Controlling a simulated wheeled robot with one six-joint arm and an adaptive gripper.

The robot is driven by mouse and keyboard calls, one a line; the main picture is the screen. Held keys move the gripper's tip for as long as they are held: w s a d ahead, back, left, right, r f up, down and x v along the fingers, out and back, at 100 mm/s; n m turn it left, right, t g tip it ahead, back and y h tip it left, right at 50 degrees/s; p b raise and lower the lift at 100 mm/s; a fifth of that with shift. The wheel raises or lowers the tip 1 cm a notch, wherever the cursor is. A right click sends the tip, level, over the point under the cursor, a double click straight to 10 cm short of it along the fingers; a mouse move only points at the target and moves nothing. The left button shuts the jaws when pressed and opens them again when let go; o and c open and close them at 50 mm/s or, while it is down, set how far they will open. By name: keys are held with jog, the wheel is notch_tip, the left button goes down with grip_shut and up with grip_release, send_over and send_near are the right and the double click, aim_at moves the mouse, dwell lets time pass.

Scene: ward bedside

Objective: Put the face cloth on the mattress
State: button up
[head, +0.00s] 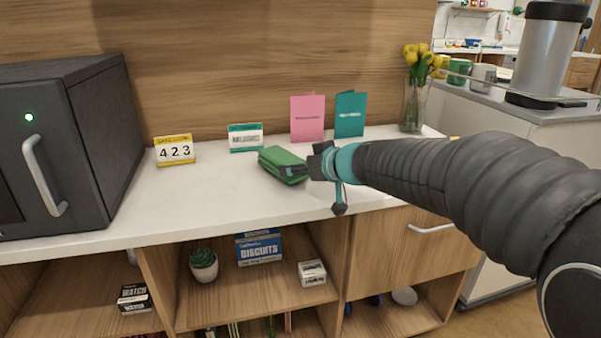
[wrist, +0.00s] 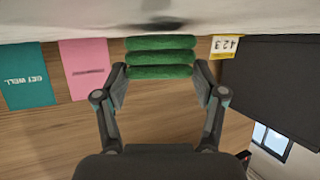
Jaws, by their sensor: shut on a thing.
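The face cloth, a green folded bundle (head: 281,163), is over the white counter in the head view. My gripper (head: 305,170) reaches in from the right and is shut on one end of it. In the wrist view the cloth (wrist: 161,58) shows as stacked green folds between the two fingers of my gripper (wrist: 161,80). A dark shadow lies on the counter apart from the cloth, so it appears held a little above the surface. The mattress is not in view.
On the counter (head: 235,203) stand a dark cabinet (head: 110,120), a 423 calendar (head: 174,150), a small teal-and-white box (head: 245,138), pink (head: 307,118) and teal (head: 350,114) cards, and a flower vase (head: 413,105). Shelves below hold a biscuits box (head: 259,247) and a plant (head: 204,265).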

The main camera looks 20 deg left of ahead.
jog(key=shift+f, duration=0.4)
jog(key=o, duration=1.1)
jog(key=shift+f, duration=0.1)
jog(key=shift+r, duration=0.25)
jog(key=p+v, duration=0.1)
jog(key=v, duration=1.1)
jog(key=shift+d+f+p, duration=0.1)
jog(key=shift+f+p, duration=0.05)
jog(key=shift+p, duration=0.25)
